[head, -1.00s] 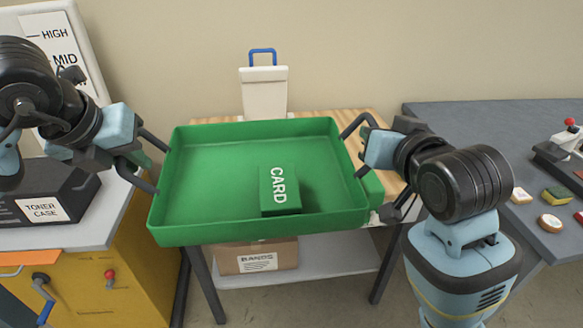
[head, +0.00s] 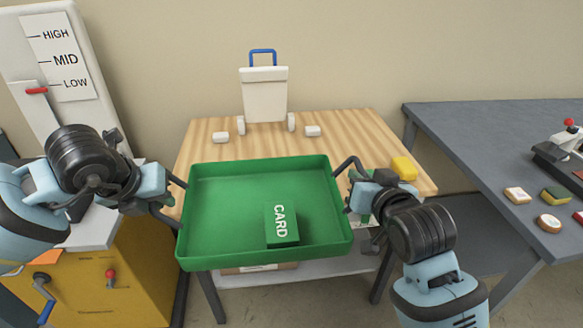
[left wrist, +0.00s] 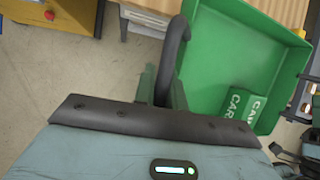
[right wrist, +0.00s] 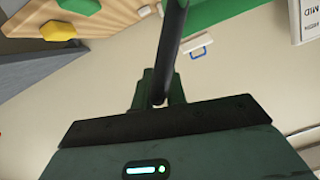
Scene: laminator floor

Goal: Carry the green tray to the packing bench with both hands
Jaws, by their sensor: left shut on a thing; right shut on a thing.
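The green tray (head: 225,200) is held between my two grippers in front of the wooden-topped bench (head: 350,137), overlapping its near edge in the head view. I cannot tell whether it touches the bench. A green box marked CARD (head: 282,225) lies in it, right of the middle. My left gripper (head: 168,200) is shut on the tray's black left handle, which shows in the left wrist view (left wrist: 173,50). My right gripper (head: 350,195) is shut on the right handle, shown in the right wrist view (right wrist: 171,45).
On the bench stand a white container with a blue handle (head: 264,95), two small white blocks (head: 220,137) and a yellow piece (head: 404,168). Bare wood lies between these and the tray. A grey table (head: 470,130) is at right, a yellow cabinet (head: 130,290) at left.

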